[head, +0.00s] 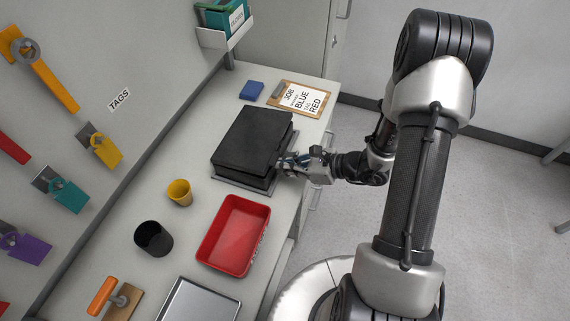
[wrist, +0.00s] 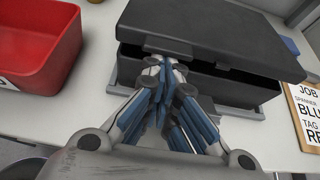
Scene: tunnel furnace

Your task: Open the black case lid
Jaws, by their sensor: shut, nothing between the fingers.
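The black case (head: 250,146) sits on a grey tray on the bench in the head view. In the wrist view its lid (wrist: 215,35) rests over the case body (wrist: 228,86), with a dark gap showing along the front edge. A latch-like tab (wrist: 167,45) sticks out at the lid's front edge. My gripper (head: 284,160) is at the case's right side in the head view. In the wrist view my gripper (wrist: 168,68) is shut and empty, its fingertips at or just under the tab. I cannot tell whether they touch it.
A red bin (head: 234,235) stands in front of the case, with a yellow cup (head: 179,192) and a black cup (head: 153,238) to its left. Tools hang on the left wall panel.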

